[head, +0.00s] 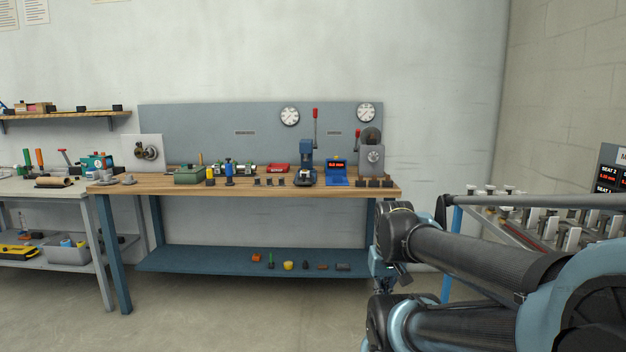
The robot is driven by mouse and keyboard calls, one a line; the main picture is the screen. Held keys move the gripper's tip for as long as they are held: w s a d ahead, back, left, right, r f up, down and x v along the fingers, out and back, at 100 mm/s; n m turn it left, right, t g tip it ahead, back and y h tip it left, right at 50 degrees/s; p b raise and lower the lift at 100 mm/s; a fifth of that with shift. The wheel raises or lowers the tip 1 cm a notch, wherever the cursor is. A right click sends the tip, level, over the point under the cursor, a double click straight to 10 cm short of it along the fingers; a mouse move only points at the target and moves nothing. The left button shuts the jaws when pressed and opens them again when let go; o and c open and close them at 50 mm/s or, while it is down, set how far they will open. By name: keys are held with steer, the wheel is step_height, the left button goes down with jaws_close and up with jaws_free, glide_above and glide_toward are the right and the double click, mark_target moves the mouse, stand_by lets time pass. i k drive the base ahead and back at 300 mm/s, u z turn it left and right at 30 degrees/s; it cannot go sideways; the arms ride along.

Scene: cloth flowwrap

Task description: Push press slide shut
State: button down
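A small dark blue press (306,163) stands upright on the wooden workbench (160,188), right of the bench's middle. A tall lever with a red handle (315,113) rises beside its top. Its slide is too small to tell whether it is in or out. My arm reaches in from the lower right. My gripper (383,283) seems to hang at the arm's far end, in front of the bench's right leg and below the bench top. It is apart from the press. Arm links hide much of it, and its fingers cannot be made out.
Small dark blocks line the front edge. Lower shelf (200,262) holds small items. A fixture-covered table (545,228) stands right. Floor left-front is clear.

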mark_target(304, 179)
steer(key=z, duration=0.05)
steer(key=i, duration=1)
steer(key=u, duration=0.05)
